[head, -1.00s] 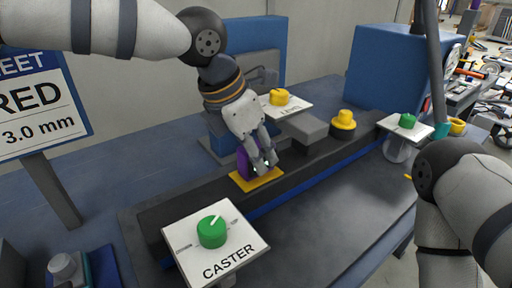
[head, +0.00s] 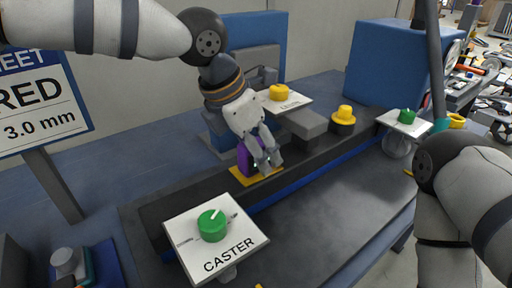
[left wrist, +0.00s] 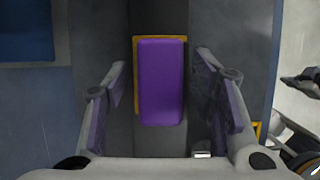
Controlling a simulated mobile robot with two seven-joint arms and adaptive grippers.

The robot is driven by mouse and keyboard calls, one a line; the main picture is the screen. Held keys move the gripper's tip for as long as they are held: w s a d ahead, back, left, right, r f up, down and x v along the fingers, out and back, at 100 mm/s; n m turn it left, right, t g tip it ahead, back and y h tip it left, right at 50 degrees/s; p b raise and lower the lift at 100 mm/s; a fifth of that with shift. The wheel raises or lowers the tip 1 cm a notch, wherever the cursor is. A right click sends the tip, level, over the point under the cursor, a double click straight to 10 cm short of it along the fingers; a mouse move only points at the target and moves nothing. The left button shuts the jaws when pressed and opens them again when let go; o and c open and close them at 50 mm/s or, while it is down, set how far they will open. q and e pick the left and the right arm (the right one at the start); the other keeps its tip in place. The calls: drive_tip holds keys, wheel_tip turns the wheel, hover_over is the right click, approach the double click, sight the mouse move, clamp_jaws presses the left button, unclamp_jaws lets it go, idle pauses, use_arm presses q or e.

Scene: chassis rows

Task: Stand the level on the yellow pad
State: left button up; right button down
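The purple level (head: 245,160) stands on the yellow pad (head: 258,181) on the dark rail, partly hidden by my left gripper (head: 267,162) in the head view. In the left wrist view the level (left wrist: 161,82) is a purple block over the pad, with a yellow strip of the pad (left wrist: 136,95) showing along its left and far edges. The left gripper (left wrist: 165,100) is open there, with a gap between the level and each finger. My right arm shows at the right, but its gripper is out of the picture.
A CASTER plate with a green knob (head: 212,226) stands in front of the rail. A plate with a yellow knob (head: 279,92), a grey block (head: 302,122) and a yellow-topped button (head: 343,118) stand beyond the pad. A sign (head: 38,105) stands at the left.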

use_arm(q)
drive_tip(key=v, duration=1.2)
